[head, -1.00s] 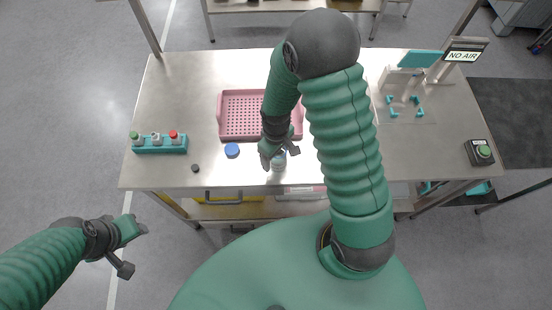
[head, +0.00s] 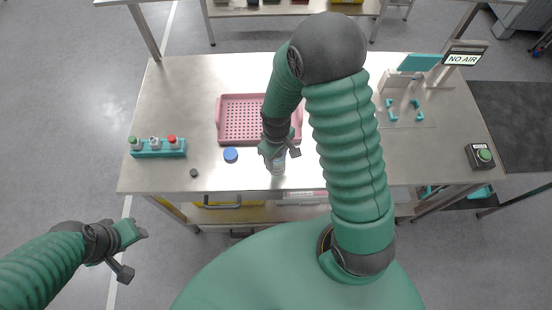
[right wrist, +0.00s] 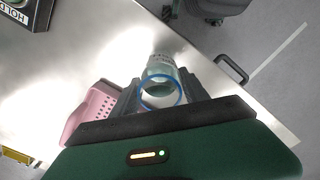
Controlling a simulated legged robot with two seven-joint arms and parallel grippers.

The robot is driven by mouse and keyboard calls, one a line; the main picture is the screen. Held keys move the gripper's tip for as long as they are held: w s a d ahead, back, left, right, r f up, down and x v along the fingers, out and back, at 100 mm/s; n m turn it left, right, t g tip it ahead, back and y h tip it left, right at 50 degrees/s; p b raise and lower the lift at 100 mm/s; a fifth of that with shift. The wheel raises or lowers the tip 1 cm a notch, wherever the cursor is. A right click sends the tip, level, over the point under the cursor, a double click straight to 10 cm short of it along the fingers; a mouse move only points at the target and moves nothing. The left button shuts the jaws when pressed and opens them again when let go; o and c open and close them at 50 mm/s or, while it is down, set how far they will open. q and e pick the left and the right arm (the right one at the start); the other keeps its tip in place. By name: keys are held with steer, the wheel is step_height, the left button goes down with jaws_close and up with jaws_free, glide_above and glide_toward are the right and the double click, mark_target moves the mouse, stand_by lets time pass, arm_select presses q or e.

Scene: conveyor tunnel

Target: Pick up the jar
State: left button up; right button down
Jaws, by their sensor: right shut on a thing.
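The jar (head: 278,167) is a small clear vessel at the table's front edge, left of my right forearm in the head view. In the right wrist view the jar (right wrist: 162,66) sits between the dark fingers, with a blue ring around its near end. My right gripper (head: 277,158) is shut on the jar from above; the fingers also show in the right wrist view (right wrist: 160,95). Whether the jar touches the table I cannot tell. My left gripper (head: 143,234) hangs off the table at lower left, apart from everything; its finger gap is unclear.
A pink perforated tray (head: 220,128) lies behind the jar. A blue lid (head: 231,155) and a small dark knob (head: 194,173) lie to its left. A teal button block (head: 158,148) is further left. A button box (head: 480,156) and NO AIR sign (head: 463,59) stand at right.

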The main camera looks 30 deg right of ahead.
steer(key=s+a+r+b, duration=0.4)
steer(key=s+a+b, duration=0.3)
steer(key=s+a, duration=0.3)
steer(key=shift+s+a+b, duration=0.35)
steer(key=shift+a+b, duration=0.05)
steer(key=shift+a, duration=0.5)
steer(key=c, duration=1.2)
jaws_free()
steer(key=shift+a+r, duration=0.1)
steer(key=c, duration=1)
